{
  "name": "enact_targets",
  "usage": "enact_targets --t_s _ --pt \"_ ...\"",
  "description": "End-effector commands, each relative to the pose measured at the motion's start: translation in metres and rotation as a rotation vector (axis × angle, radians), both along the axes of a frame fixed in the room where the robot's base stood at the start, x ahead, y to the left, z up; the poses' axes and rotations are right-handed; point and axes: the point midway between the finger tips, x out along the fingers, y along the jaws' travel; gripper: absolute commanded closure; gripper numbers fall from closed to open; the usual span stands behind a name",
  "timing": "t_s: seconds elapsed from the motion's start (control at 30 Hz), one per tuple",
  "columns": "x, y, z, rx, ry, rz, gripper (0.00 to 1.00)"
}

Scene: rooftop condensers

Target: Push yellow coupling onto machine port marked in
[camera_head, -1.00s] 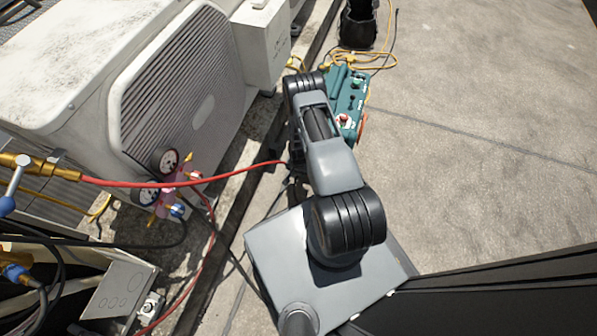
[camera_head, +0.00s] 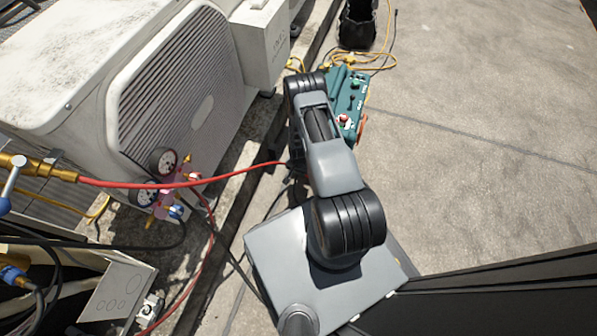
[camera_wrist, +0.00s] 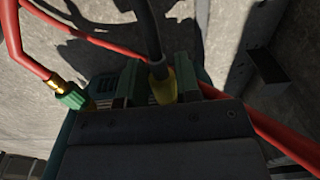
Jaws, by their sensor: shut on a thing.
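In the wrist view my gripper (camera_wrist: 153,88) is shut on the yellow coupling (camera_wrist: 163,86), which has a black hose (camera_wrist: 149,32) running from its far end. The teal machine (camera_head: 345,98) stands on the ground beyond my arm in the head view. Part of it shows behind the fingers in the wrist view (camera_wrist: 110,82). A green coupling (camera_wrist: 75,99) with a brass end is beside it on a red hose. My gripper is hidden by my arm in the head view. I cannot make out the port marked in, or whether the yellow coupling touches it.
A white condenser (camera_head: 190,90) stands on the left, with a gauge manifold (camera_head: 165,190) in front. A red hose (camera_head: 230,178) crosses toward my arm. A black bag (camera_head: 357,25) and yellow cable (camera_head: 375,62) lie beyond the machine. Concrete at right is clear.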

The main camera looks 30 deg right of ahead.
Motion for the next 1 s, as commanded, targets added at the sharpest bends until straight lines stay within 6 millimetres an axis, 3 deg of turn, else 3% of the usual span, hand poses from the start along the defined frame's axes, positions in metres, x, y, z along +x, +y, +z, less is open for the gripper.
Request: enact_targets --t_s 0.33,0.37,0.6,0.67,1.0 --pt "0.0023 -0.0024 0.0003 -0.001 -0.002 -0.001 0.98" --pt "0.0024 -0.0024 0.0004 -0.001 -0.002 -0.001 0.68" --pt "0.002 -0.0021 0.0002 0.0 -0.001 -0.001 0.45" --pt "0.0019 -0.0019 0.0002 0.0 -0.001 -0.001 0.4" --pt "-0.0019 0.0026 0.0008 0.0 0.0 0.0 0.4"
